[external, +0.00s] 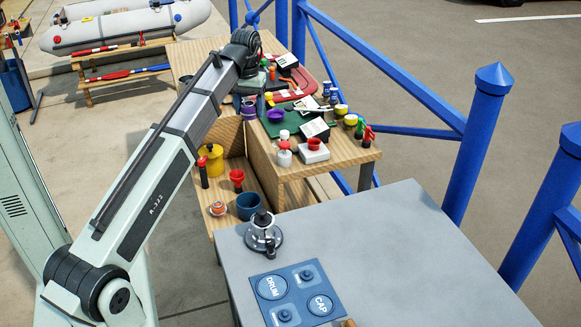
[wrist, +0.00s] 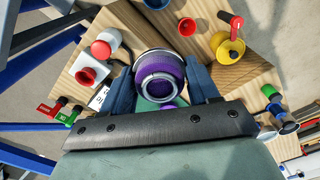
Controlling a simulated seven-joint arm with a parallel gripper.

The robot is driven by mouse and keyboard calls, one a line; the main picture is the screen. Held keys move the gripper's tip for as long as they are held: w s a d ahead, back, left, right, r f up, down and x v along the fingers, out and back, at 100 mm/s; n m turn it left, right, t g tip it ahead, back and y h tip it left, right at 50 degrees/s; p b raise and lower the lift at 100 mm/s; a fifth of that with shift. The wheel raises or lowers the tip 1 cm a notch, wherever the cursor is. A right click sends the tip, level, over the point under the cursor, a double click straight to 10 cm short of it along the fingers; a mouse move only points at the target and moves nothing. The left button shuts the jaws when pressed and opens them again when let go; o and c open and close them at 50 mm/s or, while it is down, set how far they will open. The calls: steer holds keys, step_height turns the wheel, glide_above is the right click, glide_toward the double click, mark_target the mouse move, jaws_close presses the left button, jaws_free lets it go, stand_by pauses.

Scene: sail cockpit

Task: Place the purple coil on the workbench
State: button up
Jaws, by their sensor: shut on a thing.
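The purple coil (wrist: 161,76) sits between the fingers of my gripper (wrist: 161,88) in the wrist view. It looks like a purple ring with a pale metallic rim and a grey inner ring, seen end-on. My gripper is shut on it. In the external view my gripper (external: 248,98) is over the left part of the wooden workbench (external: 358,158), and the purple coil (external: 248,112) shows just below it. Whether the coil touches the bench cannot be told. A separate purple bowl-like thing (external: 276,116) lies on the green mat to the right.
The workbench is crowded: a white box with a red funnel (external: 313,150), a red-topped white bottle (external: 284,154), yellow-banded tins and flares. A lower shelf holds a yellow can (external: 211,160) and blue pot (external: 249,206). Blue railings (external: 470,140) stand right; a grey table (external: 400,240) is in front.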

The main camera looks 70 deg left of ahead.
steer(key=w+d+m, duration=0.4)
steer(key=w+d, duration=0.5)
steer(key=w, duration=0.2)
steer(key=m, duration=0.9)
glide_above(382, 211)
step_height(382, 211, down, 4)
steer(key=shift+d+f, duration=0.1)
steer(key=shift+f, duration=5.5)
steer(key=shift+f, duration=0.1)
steer(key=o, duration=1.1)
steer(key=shift+o, duration=0.2)
step_height(382, 211, up, 12)
